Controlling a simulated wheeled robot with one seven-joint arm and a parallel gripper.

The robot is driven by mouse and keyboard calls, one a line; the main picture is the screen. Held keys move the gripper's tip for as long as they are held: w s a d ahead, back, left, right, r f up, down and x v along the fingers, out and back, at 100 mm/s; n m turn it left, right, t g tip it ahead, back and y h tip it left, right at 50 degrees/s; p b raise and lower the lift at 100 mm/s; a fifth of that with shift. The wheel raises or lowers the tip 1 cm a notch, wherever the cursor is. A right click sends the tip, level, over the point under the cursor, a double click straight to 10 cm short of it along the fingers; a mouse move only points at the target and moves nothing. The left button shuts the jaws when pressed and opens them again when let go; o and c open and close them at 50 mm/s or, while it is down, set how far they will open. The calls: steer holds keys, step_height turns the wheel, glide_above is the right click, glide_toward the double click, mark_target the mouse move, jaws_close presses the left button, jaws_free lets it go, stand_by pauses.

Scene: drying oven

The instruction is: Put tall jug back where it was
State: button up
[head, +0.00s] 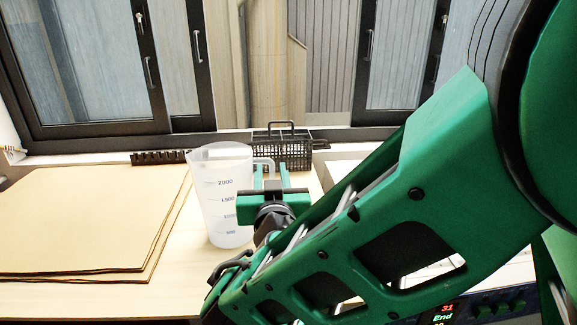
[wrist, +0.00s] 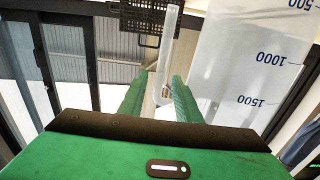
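The tall jug (head: 228,205) is a translucent white measuring jug with blue volume marks. It stands upright on the pale worktop, left of my gripper in the head view. My gripper (head: 271,172) has its two green fingers pointing away, beside the jug at the height of its handle (head: 264,163). In the wrist view the jug (wrist: 235,75) fills the upper right. Its handle (wrist: 168,55) shows between and beyond the fingertips of my gripper (wrist: 159,80). The fingers are apart, with a gap showing beside the handle. Whether either finger touches it, I cannot tell.
A dark wire basket (head: 283,151) stands behind the jug near the window. A dark low rack (head: 160,157) lies at its left. Brown flat sheets (head: 80,225) cover the left worktop. A device with a lit display (head: 447,312) is at the lower right.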

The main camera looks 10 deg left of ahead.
steer(key=v, duration=0.8)
